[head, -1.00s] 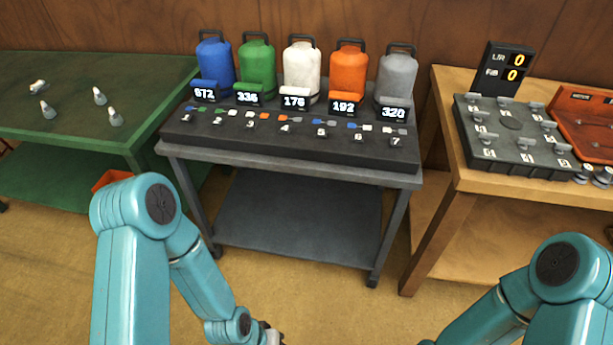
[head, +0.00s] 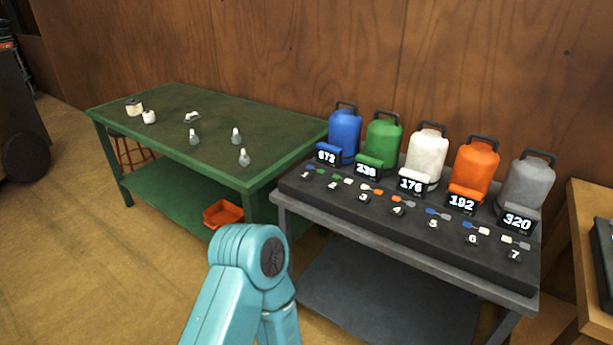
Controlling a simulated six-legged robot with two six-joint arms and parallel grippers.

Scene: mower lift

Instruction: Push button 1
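Button 1 (head: 306,173) is at the left end of a dark console (head: 400,215) on a grey cart. Blue, green, white, orange and grey canisters stand behind the row, each with a lit number display in front. The blue canister (head: 344,135) is nearest button 1. Part of my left arm shows at the bottom, in front of the cart's left end. Its gripper is out of view, and so is my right gripper.
A green table (head: 175,125) stands left of the cart, with several small pale pieces on top. An orange bin (head: 222,214) is on its lower shelf. A wooden table (head: 590,210) is at the right edge. Open floor (head: 80,270) lies at the lower left.

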